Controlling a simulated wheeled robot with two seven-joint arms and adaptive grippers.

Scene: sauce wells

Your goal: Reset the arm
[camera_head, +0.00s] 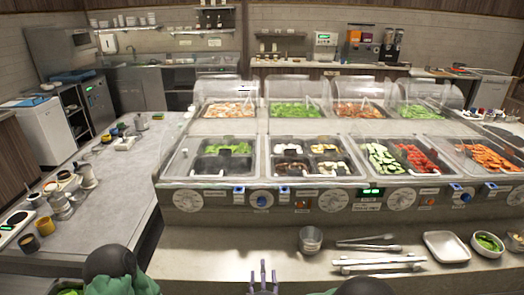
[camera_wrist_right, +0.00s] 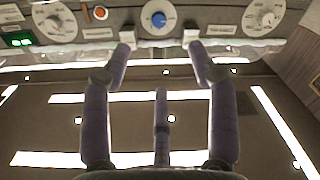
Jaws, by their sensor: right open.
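My right gripper (camera_head: 263,272) shows at the bottom middle of the head view, over the front edge of the steel counter. Its purple-grey fingers point up the picture, spread apart with nothing between them. In the right wrist view, the right gripper (camera_wrist_right: 158,44) is also open and empty, its fingertips apart below a blue knob (camera_wrist_right: 159,19) on the panel. My left gripper is not in view; only dark, rounded parts of my arms show at the lower edge of the head view.
The steel counter (camera_head: 210,245) holds a metal cup (camera_head: 311,240), tongs (camera_head: 368,241), a white tray (camera_head: 446,247) and a bowl of greens (camera_head: 488,243). Behind it stands the food-well unit (camera_head: 225,198) with knobs and clear covers. The counter's left part is clear.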

